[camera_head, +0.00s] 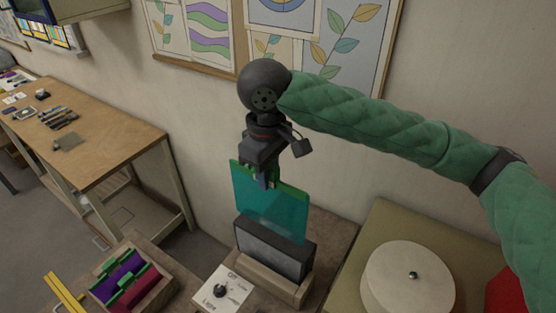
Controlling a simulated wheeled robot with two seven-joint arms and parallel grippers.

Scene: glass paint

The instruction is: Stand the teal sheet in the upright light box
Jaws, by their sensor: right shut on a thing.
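My right gripper (266,180) is shut on the top edge of the teal sheet (265,206), with its arm coming in from the right. The sheet is a flat translucent panel, held upright and slightly tilted in the picture. The upright light box (270,253) is a dark-framed grey panel in a wooden base (268,282), on the bench below. The sheet's lower part overlaps the top of the light box in the picture. I cannot tell whether the sheet touches it. My left gripper is not in view.
A wooden rack (158,293) with purple and red pieces stands at the lower left. A white panel with a knob (221,291) lies next to the light box. A round cream disc (408,279) sits at the right. The wall rises behind.

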